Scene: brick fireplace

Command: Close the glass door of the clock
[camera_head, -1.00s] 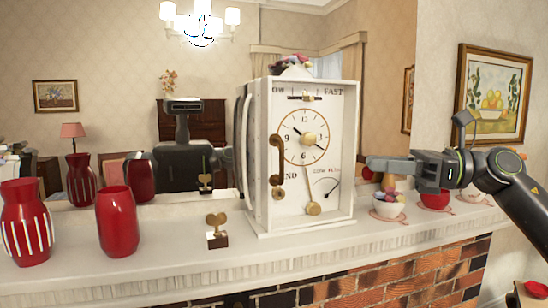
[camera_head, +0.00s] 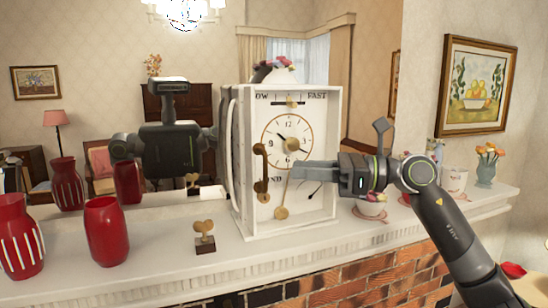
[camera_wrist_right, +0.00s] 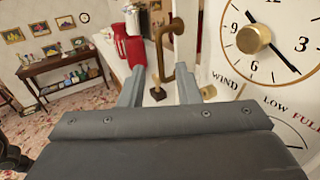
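The white box-shaped clock (camera_head: 290,219) stands on the mantel with its dial facing me and to the right. A curved brown handle (camera_head: 261,168) is upright at the left of its front; it also shows in the wrist view (camera_wrist_right: 164,48), beyond the fingers. The glass itself is too clear to make out, so I cannot tell how far the door is open. My right gripper (camera_head: 297,172) is in front of the clock's lower face, right of the handle. In the wrist view its two fingers (camera_wrist_right: 160,88) are apart with nothing held. My left gripper is out of view.
Red vases (camera_head: 106,231) and a small brass key on a stand (camera_head: 205,237) are left of the clock. Cups (camera_head: 370,207) and a flower vase (camera_head: 486,170) are on the right. A mirror behind reflects my body. The mantel (camera_head: 165,250) has free room in front.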

